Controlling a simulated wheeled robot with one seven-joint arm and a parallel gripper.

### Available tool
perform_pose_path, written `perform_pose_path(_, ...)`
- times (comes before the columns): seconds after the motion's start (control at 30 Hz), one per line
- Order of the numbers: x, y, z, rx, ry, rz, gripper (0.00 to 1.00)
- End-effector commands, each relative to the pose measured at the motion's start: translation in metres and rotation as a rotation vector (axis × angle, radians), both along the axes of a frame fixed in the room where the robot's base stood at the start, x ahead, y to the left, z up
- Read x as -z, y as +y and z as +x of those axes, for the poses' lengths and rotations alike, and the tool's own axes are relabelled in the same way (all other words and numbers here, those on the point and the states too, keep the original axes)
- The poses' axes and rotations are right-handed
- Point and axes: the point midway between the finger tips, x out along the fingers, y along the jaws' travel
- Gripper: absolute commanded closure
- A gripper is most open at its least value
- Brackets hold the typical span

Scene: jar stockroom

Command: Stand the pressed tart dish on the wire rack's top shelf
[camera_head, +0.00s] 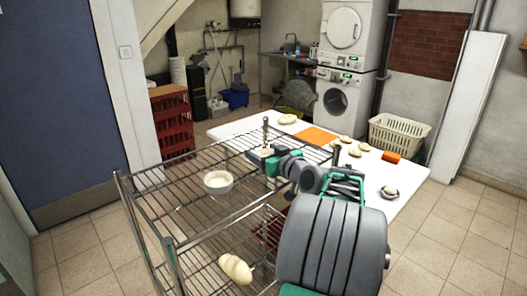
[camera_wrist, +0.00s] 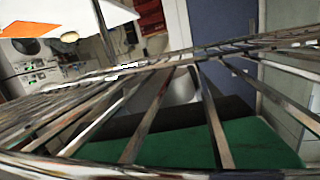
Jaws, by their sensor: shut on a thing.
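The wire rack (camera_head: 205,160) stands in front of me with an open wire top shelf. My gripper (camera_head: 265,155) is at the rack's far right part, shut on a small pale thing that looks like the tart dish (camera_head: 264,151). In the wrist view a white piece of it (camera_wrist: 181,88) shows behind the wires, above the dark and green parts of my gripper (camera_wrist: 180,115). The dish is mostly hidden, so I cannot tell its tilt or whether it touches the shelf. Shelf wires cross in front of the gripper in the wrist view.
A dough loaf (camera_head: 236,268) lies lower in the rack. The top shelf's left part is clear.

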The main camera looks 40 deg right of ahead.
Motion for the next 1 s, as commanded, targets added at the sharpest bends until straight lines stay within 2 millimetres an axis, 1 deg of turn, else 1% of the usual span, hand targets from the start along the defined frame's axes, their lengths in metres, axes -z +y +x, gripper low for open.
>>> perform_pose_path(0.03, 0.003, 0.000, 0.000, 0.001, -0.001, -0.001, 0.76)
perform_pose_path(0.07, 0.002, -0.001, 0.000, 0.001, 0.000, 0.000, 0.27)
perform_pose_path(0.3, 0.001, -0.002, -0.002, 0.004, 0.000, -0.001, 0.07)
perform_pose_path(0.53, 0.001, -0.003, -0.002, 0.006, 0.000, 0.000, 0.07)
perform_pose_path(0.63, -0.006, -0.003, -0.002, 0.006, 0.000, 0.000, 0.07)
perform_pose_path(0.67, -0.003, -0.003, -0.007, 0.008, -0.001, 0.000, 0.07)
perform_pose_path(0.77, -0.005, -0.001, -0.027, 0.011, -0.001, -0.001, 0.07)
perform_pose_path(0.9, -0.010, 0.005, -0.064, 0.014, 0.000, -0.003, 0.07)
perform_pose_path(1.0, -0.014, 0.009, -0.088, 0.013, -0.001, -0.002, 0.07)
